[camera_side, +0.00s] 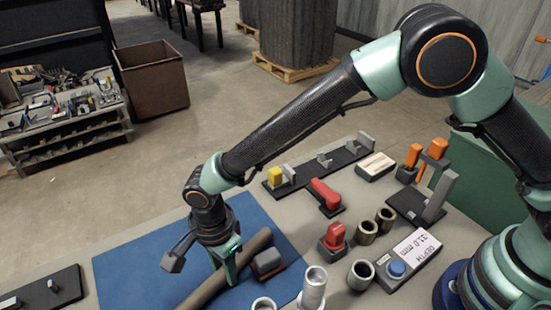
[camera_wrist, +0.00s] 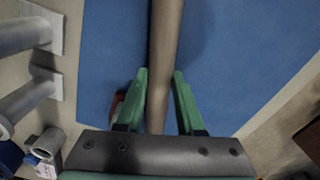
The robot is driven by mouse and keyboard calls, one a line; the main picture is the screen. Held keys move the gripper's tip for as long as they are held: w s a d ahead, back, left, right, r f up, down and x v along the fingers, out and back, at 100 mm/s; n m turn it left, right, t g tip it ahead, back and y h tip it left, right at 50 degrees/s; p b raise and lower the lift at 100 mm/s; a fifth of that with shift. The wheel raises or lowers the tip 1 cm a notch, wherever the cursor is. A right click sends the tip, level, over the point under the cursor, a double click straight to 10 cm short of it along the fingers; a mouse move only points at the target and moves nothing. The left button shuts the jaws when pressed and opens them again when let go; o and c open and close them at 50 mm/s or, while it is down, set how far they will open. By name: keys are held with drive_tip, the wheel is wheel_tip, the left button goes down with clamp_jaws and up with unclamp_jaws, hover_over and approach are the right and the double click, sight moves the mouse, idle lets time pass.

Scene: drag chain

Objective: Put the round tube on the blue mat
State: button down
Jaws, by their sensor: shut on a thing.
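The round tube (camera_side: 208,288) is a long brown-grey cylinder lying slantwise over the blue mat (camera_side: 135,265). My gripper (camera_side: 229,270) points down and is shut on the tube partway along its length. In the wrist view, the green fingers of my gripper (camera_wrist: 160,85) stand on either side of the tube (camera_wrist: 165,40). The blue mat (camera_wrist: 240,50) lies below it, with a soft shadow to the tube's right. I cannot tell whether the tube touches the mat. Part of the tube is hidden behind my gripper.
A red and dark grey block (camera_side: 267,262) is close to the tube's right side. Metal cylinders (camera_side: 313,285), a red-topped block (camera_side: 334,236) and a depth gauge box (camera_side: 408,258) stand right of the mat. The mat's left part is clear.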

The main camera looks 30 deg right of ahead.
drive_tip(key=shift+c, duration=2.2)
unclamp_jaws()
wheel_tip(320, 180, up, 12)
drive_tip(key=shift+r, duration=0.1)
